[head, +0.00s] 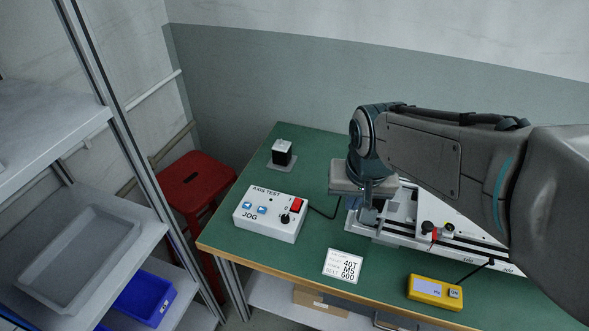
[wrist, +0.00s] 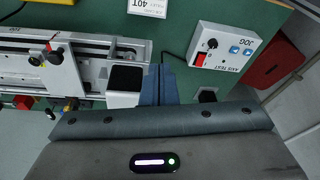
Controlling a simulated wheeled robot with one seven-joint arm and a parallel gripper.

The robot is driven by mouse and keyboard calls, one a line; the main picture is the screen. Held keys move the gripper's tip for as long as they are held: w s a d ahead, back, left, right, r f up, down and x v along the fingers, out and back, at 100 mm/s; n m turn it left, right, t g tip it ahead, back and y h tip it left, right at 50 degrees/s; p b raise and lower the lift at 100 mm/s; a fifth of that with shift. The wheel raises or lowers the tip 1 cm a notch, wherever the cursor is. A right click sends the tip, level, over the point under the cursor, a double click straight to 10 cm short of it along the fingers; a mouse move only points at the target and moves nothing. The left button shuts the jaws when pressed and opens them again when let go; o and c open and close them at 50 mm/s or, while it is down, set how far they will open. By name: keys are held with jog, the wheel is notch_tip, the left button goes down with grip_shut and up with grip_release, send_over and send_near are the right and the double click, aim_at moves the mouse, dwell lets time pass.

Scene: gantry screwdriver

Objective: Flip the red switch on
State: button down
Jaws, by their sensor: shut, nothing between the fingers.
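The red switch (head: 297,204) sits at the upper right of the white AXIS TEST box (head: 270,228), beside a black knob and two blue JOG buttons. Whether the switch is on or off is too small to tell. In the wrist view the switch (wrist: 200,59) shows on the upside-down box (wrist: 227,62), right of my fingers. My gripper (head: 367,214) points down to the right of the box, over the near end of the gantry, apart from the switch. In the wrist view its blue-grey fingers (wrist: 158,72) are together and empty.
The gantry rail (head: 385,232) lies under my arm. A white label card (head: 343,265) and a yellow meter (head: 434,292) lie near the table's front edge. A black-and-white block (head: 282,153) stands behind the box. A cable runs from the box's right side. A red stool (head: 195,178) stands left.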

aim_at(297, 200)
jog(key=w+a+f+m, duration=0.1)
jog(key=w+a+f, duration=0.2)
jog(key=w+a, duration=0.2)
jog(key=w+a+f+m+h+b, duration=0.1)
jog(key=w+a+f+m, duration=0.1)
jog(key=w+a, duration=0.4)
jog(key=w+f, duration=0.1)
jog(key=w, duration=0.3)
jog(key=shift+w+f+t, duration=0.15)
jog(key=shift+f+t, duration=0.15)
jog(key=shift+f, duration=0.1)
jog(key=p+x, duration=0.1)
jog(key=x, duration=1.3)
jog(key=shift+d, duration=0.15)
